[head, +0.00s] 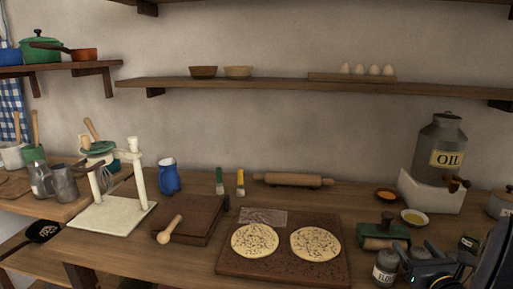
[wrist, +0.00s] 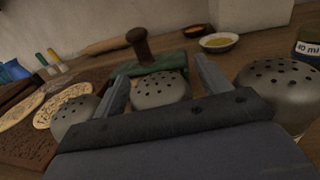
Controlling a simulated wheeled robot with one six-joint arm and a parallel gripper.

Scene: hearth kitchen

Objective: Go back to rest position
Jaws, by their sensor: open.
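My gripper (wrist: 161,72) is open, with its two fingers spread apart in the wrist view. In the head view my dark gripper (head: 432,266) is low at the right, over the worktop beside a flour shaker (head: 385,268). A grey shaker with a pierced domed top (wrist: 160,92) shows between the fingers in the wrist view; I cannot tell whether they touch it. Another pierced top (wrist: 75,115) is partly hidden left of the fingers. A larger one (wrist: 288,88) is close on the right.
A green press with a dark knob (wrist: 150,60) stands just beyond the fingers. A board (head: 230,267) with two speckled flatbreads lies left of the shakers. Shelves run along the wall.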

